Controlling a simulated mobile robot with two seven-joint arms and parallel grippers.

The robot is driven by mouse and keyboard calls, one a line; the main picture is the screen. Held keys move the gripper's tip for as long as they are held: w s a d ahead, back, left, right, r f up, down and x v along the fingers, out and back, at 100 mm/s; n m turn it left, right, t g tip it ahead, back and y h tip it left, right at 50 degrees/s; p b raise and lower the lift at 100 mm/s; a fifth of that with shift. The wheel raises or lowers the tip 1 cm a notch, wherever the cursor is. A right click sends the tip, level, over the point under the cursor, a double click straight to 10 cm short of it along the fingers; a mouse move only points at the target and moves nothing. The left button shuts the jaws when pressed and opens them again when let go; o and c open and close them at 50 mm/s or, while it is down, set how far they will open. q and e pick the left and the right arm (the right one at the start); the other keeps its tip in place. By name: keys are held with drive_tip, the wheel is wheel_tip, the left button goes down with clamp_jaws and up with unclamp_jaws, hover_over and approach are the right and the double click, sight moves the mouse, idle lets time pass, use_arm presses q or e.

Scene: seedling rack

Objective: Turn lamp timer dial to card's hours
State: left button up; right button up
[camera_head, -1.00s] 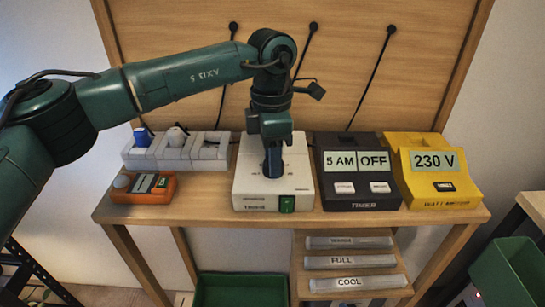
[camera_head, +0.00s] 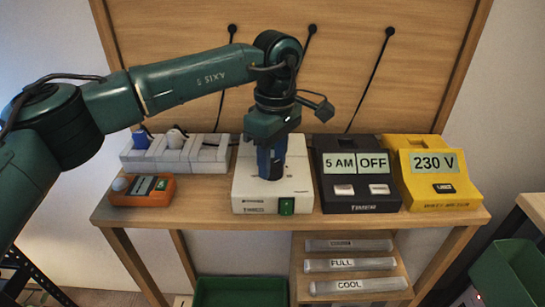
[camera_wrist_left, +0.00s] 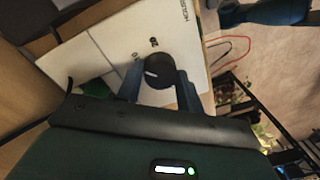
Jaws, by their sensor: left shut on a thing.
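The lamp timer is a white box (camera_head: 242,190) at the middle of the bench, with a green switch (camera_head: 287,206) on its front. Its black round dial (camera_wrist_left: 158,71) with a white pointer line shows in the left wrist view. My left gripper (camera_head: 270,165) points down over the box, and its fingers (camera_wrist_left: 158,84) are shut on the dial, one on each side. The arm hides the dial in the head view. I see no hour card that I can make out. My right gripper is not in view.
A black timer unit (camera_head: 357,205) reading "5 AM OFF" and a yellow meter (camera_head: 440,205) reading "230 V" stand to the right. A white socket strip (camera_head: 180,160) and an orange device (camera_head: 142,199) are on the left. Labelled strips "FULL" (camera_head: 342,264) and "COOL" lie on the lower shelf.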

sight(275, 161)
use_arm(q)
drive_tip(key=shift+m, duration=0.4)
drive_tip(key=o, duration=1)
drive_tip(key=r, duration=1.3)
drive_tip(key=shift+w+d+r, duration=0.1)
drive_tip(key=shift+w+d, duration=0.1)
drive_tip(key=shift+w, duration=0.1)
